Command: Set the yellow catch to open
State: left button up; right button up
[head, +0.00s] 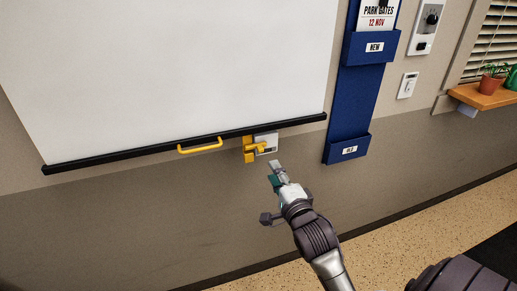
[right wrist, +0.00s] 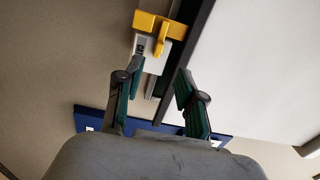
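The yellow catch (head: 253,149) sits on a pale plate (head: 270,142) on the wall, just under the black bottom bar of the white screen. It also shows in the right wrist view (right wrist: 160,28), beyond my fingertips, with its lever pointing down between them. My right gripper (head: 275,173) is below and slightly right of the catch in the head view, apart from it. In the right wrist view (right wrist: 158,78) its fingers are spread and nothing is between them. The plate's marking is too small to read. My left gripper is not in view.
The white screen (head: 170,70) has a yellow handle (head: 200,146) on its black bar (head: 110,157), left of the catch. A blue wall holder (head: 349,110) hangs to the right. A wooden shelf (head: 482,97) with plants is at far right. The wall below the catch is bare.

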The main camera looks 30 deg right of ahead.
aim_at(262, 151)
jog(key=p+x, duration=0.1)
jog(key=x, duration=1)
jog(key=shift+w, duration=0.35)
grip_shut()
jog(key=shift+d, duration=0.1)
